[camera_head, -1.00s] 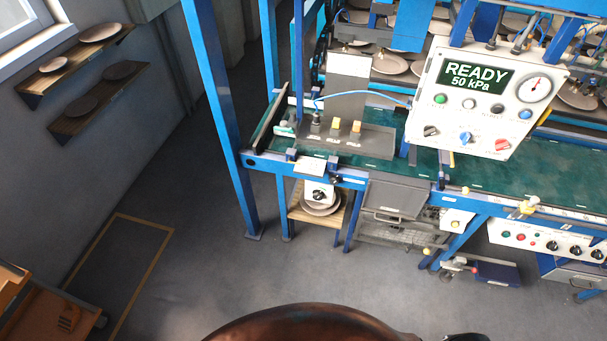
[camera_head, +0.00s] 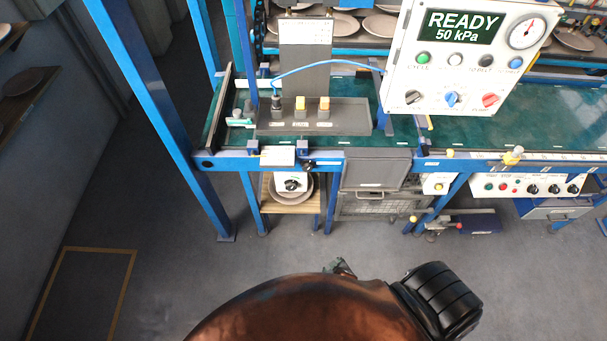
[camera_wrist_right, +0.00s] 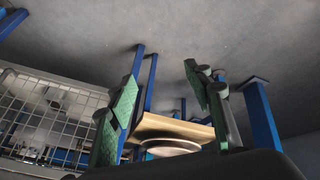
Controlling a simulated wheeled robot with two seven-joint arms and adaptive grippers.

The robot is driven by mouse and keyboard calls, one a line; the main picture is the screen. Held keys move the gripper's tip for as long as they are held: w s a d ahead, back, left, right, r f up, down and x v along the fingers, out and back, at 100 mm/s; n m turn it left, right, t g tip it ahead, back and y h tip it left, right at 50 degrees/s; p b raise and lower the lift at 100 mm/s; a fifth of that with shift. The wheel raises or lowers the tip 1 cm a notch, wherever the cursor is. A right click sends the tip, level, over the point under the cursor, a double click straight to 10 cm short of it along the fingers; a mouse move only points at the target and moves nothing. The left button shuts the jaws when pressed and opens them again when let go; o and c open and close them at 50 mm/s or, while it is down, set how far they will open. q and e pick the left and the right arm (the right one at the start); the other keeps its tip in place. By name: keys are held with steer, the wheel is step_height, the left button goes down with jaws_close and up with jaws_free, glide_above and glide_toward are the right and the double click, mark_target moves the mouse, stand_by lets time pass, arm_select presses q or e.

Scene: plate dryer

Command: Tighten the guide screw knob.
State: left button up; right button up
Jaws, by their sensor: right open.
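I cannot tell for sure which part is the guide screw knob. A small black knob (camera_head: 308,163) sits on the blue front rail of the conveyor in the head view. A brass-yellow knob (camera_head: 513,155) stands on the same rail further right. My right gripper (camera_wrist_right: 160,82) is open and empty in the wrist view, its two green-padded fingers spread apart. A wooden shelf with a plate (camera_wrist_right: 170,147) shows beyond the fingers. The head view shows my copper-coloured body and a black arm part, with the right gripper largely hidden. My left gripper is not in view.
A white panel (camera_head: 400,75) reads READY 50 kPa. A grey block (camera_head: 350,117) with yellow-topped parts lies on the green belt (camera_head: 560,120). A white box with a black dial (camera_head: 291,184) hangs below the rail. The floor in front is clear.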

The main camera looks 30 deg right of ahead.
steer(key=w+r+t+h+b, duration=0.1)
steer(key=w+r+t+b, duration=0.3)
steer(key=w, duration=0.6)
steer(key=m+t+h+b, duration=0.6)
steer(key=m+b, duration=0.1)
glide_toward(307, 169)
steer(key=x, duration=0.8)
steer(key=shift+w+p, duration=0.1)
steer(key=shift+p, duration=0.25)
steer(key=shift+w+d, duration=0.35)
steer(key=shift+w, duration=0.1)
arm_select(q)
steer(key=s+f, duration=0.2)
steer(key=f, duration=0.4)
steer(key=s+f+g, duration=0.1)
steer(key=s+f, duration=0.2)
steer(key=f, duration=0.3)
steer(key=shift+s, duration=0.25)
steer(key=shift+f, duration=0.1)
arm_select(e)
steer(key=shift+f, duration=0.1)
steer(key=shift+c, duration=0.7)
steer(key=c, duration=1)
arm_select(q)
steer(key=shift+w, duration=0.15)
